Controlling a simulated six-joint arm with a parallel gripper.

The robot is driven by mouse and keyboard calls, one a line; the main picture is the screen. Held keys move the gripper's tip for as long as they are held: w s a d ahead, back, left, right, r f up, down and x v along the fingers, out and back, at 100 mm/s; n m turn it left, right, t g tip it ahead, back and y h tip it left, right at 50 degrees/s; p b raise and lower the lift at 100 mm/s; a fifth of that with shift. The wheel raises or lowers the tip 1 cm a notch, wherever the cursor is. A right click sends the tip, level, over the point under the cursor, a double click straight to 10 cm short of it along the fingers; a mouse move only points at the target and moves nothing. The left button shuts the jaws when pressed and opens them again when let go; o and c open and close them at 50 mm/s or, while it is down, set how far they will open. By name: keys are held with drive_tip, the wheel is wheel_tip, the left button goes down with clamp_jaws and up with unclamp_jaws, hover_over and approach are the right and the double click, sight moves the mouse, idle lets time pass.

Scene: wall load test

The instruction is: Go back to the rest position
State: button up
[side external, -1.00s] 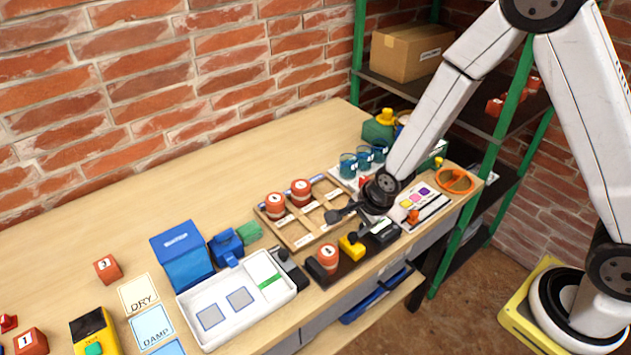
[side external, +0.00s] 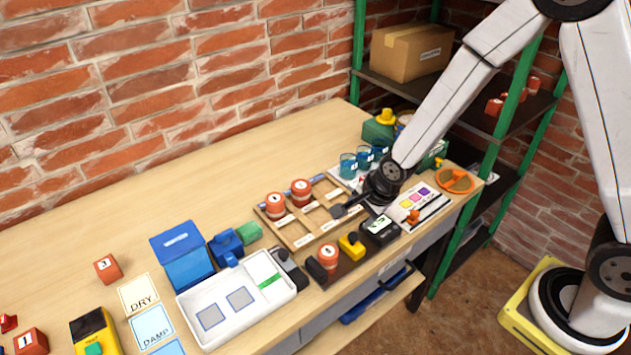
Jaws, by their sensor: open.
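My gripper (side external: 350,207) is over the right part of the wooden rack (side external: 297,243), near the middle of the bench. Its dark fingers point left and appear empty. The gap between the fingertips is too small to make out clearly. Two red-and-white labelled jars (side external: 275,205) stand in the rack, left of my gripper. My white arm reaches down to it from the upper right.
Blue cups (side external: 348,166) stand behind my gripper. Green shelf posts (side external: 480,190) rise at the right. The back left bench is clear.

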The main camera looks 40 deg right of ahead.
drive_tip(key=s+d+r+n+g, duration=0.1)
drive_tip(key=s+r+n, duration=0.3)
drive_tip(key=n, duration=0.4)
drive_tip(key=s+d+r+n, duration=0.4)
drive_tip(key=s+n, duration=0.3)
drive_tip(key=n, duration=0.2)
drive_tip(key=shift+s+d+r+g+h, duration=0.15)
drive_tip(key=shift+d+g+h, duration=0.15)
drive_tip(key=shift+g, duration=0.1)
